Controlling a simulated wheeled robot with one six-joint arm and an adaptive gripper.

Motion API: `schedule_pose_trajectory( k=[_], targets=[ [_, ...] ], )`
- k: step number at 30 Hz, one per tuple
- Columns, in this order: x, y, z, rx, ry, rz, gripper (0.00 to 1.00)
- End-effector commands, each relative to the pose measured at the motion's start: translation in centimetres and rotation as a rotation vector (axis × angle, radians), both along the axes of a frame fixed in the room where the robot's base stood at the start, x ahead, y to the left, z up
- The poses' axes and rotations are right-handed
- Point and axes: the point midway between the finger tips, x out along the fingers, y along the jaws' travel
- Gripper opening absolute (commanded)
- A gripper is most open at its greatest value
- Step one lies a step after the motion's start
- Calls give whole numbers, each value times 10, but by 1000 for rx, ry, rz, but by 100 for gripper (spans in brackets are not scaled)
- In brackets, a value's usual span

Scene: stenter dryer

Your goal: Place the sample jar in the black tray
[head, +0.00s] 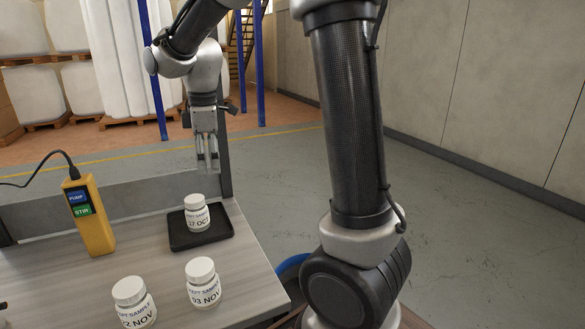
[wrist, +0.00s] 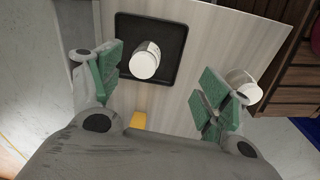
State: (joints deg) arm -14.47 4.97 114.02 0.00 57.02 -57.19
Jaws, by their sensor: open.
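The black tray (head: 223,228) lies on the table, and a white-lidded sample jar (head: 196,214) stands upright in it, its label seeming to read 27 OCT. My gripper (head: 207,163) is above and behind the tray, pointing down, open and empty. In the wrist view, the tray (wrist: 172,32) and its jar (wrist: 146,60) appear beyond the open green-padded fingers (wrist: 157,78). Another jar (wrist: 243,86) is partly hidden behind the right finger.
A yellow pendant (head: 89,217) with PUMP and STIR buttons and a black cable stands on the table's left. A grey rail (head: 130,195) runs along the table's back edge. Open floor (head: 440,220) lies to the right.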

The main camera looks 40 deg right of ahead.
Motion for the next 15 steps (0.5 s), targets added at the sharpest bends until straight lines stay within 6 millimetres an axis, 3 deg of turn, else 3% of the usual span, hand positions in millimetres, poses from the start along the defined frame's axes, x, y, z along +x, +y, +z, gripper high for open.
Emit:
schedule_pose_trajectory(
  k=[1, 6, 12, 15],
  targets=[
    [-21, -16, 17, 15, -31, -100, 77],
    [-100, -62, 47, 77, -113, -494, 77],
    [-188, -97, 51, 172, -200, -918, 77],
    [-217, -106, 45, 214, -229, -1072, 77]
  ],
)
